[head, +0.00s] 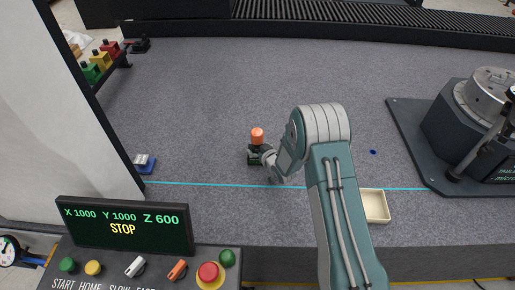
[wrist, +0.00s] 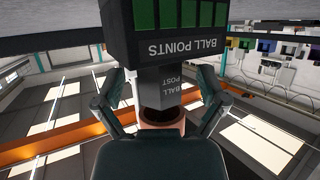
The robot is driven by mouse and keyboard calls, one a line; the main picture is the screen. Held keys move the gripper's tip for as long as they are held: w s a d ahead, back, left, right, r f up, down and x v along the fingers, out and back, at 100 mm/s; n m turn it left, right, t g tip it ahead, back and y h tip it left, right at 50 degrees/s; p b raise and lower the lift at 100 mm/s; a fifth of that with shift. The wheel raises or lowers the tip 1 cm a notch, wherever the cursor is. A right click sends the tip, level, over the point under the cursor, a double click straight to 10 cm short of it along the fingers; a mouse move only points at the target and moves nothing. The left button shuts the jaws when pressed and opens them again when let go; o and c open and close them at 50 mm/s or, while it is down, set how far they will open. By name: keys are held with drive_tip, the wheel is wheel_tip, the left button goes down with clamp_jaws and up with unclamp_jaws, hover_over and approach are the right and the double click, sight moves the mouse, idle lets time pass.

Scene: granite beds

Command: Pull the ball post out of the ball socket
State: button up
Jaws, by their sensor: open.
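The ball post shows in the wrist view as a grey piece (wrist: 178,84) labelled BALL POST, with an orange-pink part (wrist: 162,125) around a dark centre. It meets a dark block (wrist: 150,48) labelled BALL POINTS, with green panels. In the head view the orange top (head: 257,136) stands upright over a small dark-green base (head: 254,160) on the granite. My gripper (wrist: 162,92) is open, with one finger on each side of the post. Whether the fingers touch it I cannot tell. In the head view my gripper (head: 266,157) is beside the post. The ball socket itself is hidden.
A cream tray (head: 374,206) lies right of my arm, near the front edge. A dark machine (head: 470,130) stands at right. A blue-and-white block (head: 144,163) lies at left beside a pale column (head: 85,90). The granite behind the post is mostly clear.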

sight(260, 137)
drive_tip(key=shift+w+a+f, duration=0.15)
drive_tip(key=shift+w+a, duration=0.05)
drive_tip(key=shift+w, duration=0.1)
clamp_jaws()
drive_tip(key=shift+r, duration=0.75)
drive_tip(key=shift+r, duration=2.6)
